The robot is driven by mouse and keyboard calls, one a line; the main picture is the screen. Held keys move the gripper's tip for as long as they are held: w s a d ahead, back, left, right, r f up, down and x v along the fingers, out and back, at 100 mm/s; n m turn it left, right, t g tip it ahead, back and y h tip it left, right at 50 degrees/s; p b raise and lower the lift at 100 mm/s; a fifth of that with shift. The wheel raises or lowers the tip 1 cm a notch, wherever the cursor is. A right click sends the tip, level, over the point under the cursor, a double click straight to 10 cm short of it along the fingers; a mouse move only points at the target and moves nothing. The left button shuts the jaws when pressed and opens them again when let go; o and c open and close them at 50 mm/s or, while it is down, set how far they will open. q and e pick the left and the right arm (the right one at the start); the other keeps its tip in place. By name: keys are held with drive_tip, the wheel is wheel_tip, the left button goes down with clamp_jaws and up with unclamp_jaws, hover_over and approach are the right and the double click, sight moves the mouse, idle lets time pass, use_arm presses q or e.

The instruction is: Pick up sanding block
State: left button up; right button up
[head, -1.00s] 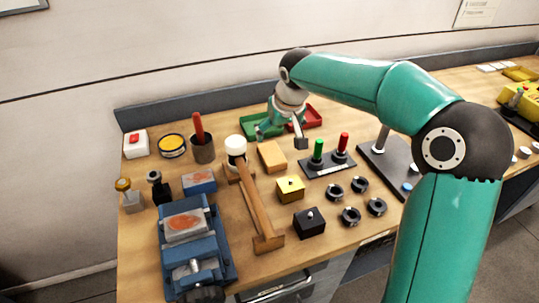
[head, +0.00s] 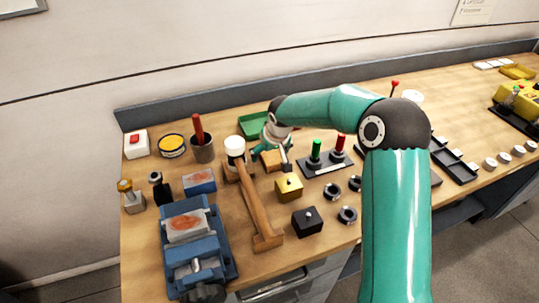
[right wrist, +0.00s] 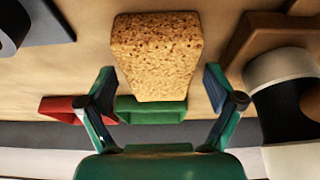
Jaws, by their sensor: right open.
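The tan, cork-textured sanding block (head: 272,160) lies on the workbench, behind the yellow block and right of the hammer. It fills the upper middle of the right wrist view (right wrist: 157,52). My right gripper (head: 271,157) is at the block, coming from its far side, and partly hides it in the head view. In the right wrist view the gripper (right wrist: 159,82) is open, with one finger on each side of the block's near end and a gap on both sides. I cannot tell its exact height. My left gripper is not in view.
The wooden hammer (head: 258,205) lies close on the left. The yellow block (head: 289,187) is in front, and a panel with green and red levers (head: 325,165) is to the right. A green tray (head: 252,124) is behind. A blue vise (head: 197,250) stands front left.

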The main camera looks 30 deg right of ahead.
drive_tip(key=shift+f+b, duration=0.25)
drive_tip(key=shift+b, duration=0.2)
idle(0.6)
drive_tip(key=c, duration=1.2)
